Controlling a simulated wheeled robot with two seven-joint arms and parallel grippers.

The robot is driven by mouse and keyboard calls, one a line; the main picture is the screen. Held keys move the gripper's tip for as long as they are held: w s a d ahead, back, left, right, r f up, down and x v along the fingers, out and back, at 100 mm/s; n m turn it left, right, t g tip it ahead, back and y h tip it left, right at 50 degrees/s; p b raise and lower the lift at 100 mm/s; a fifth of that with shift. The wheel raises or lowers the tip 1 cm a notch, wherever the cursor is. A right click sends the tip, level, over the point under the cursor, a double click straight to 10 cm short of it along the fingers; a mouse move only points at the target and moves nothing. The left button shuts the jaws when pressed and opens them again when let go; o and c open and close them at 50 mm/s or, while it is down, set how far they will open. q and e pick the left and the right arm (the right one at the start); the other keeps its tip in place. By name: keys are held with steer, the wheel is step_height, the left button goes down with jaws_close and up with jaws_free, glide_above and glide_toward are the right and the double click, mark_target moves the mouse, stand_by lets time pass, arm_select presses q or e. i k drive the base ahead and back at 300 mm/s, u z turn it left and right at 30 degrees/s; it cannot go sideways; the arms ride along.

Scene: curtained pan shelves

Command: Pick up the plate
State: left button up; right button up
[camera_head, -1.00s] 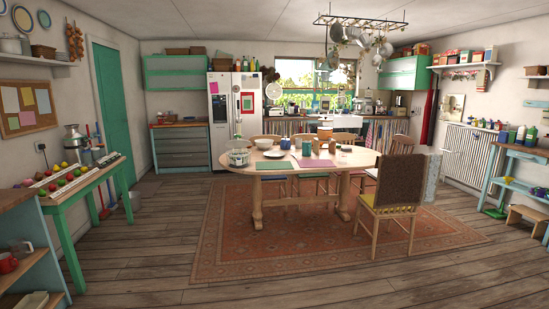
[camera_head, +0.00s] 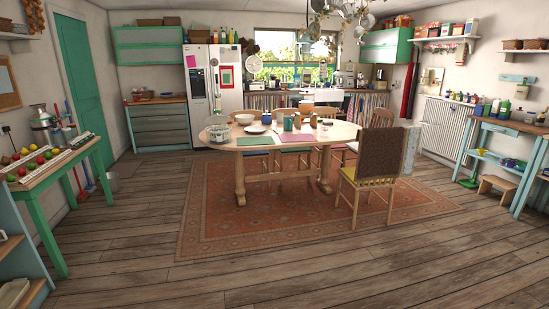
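A small white plate (camera_head: 256,129) lies on the near-left part of the wooden dining table (camera_head: 330,137) in the head view. A white bowl (camera_head: 244,119) stands just behind it, and a wire basket or glass bowl (camera_head: 218,133) is to its left. The plate is small and far off, so its details are unclear. Neither of my grippers shows in the view.
Chairs stand around the table; a brown-backed chair (camera_head: 372,168) is at the near right. A patterned rug (camera_head: 240,230) lies under the table. Bare floor (camera_head: 130,225) is open in front. A green table (camera_head: 50,175) is on the left, a blue workbench (camera_head: 505,155) on the right.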

mark_target(250, 129)
steer(key=z, duration=0.35)
steer(key=i, duration=4.75)
steer(key=u, duration=0.6)
steer(key=i, duration=1.35)
steer(key=u, duration=0.15)
